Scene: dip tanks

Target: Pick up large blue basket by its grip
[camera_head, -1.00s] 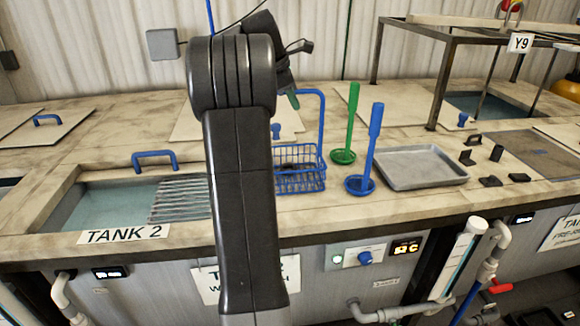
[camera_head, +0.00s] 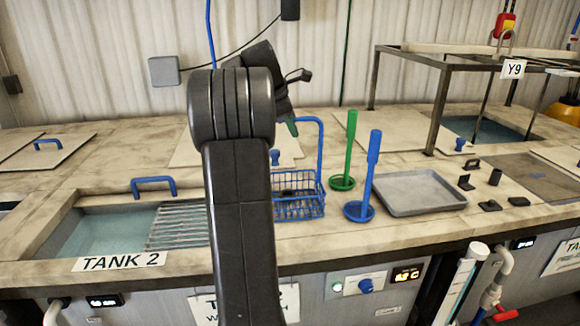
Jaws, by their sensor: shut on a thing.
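The large blue basket (camera_head: 299,208) is a wire basket with a tall blue grip (camera_head: 321,150) rising at its right side. It stands upright on the counter, right of the tank 2 opening. Its left part is hidden behind my arm, and something dark shows inside it. My gripper (camera_head: 291,122) is at the top of the grip, shut on it. My own arm mostly hides the jaws, so the exact hold is not clear. A small green tip shows beside the jaws.
A green ladle (camera_head: 342,182) and a blue ladle (camera_head: 359,210) stand close right of the basket. A grey tray (camera_head: 425,209) and several small black parts lie further right. Tank 2 (camera_head: 105,235) is open at left, with a metal rack (camera_head: 178,228). A dark frame (camera_head: 437,110) stands at the back right.

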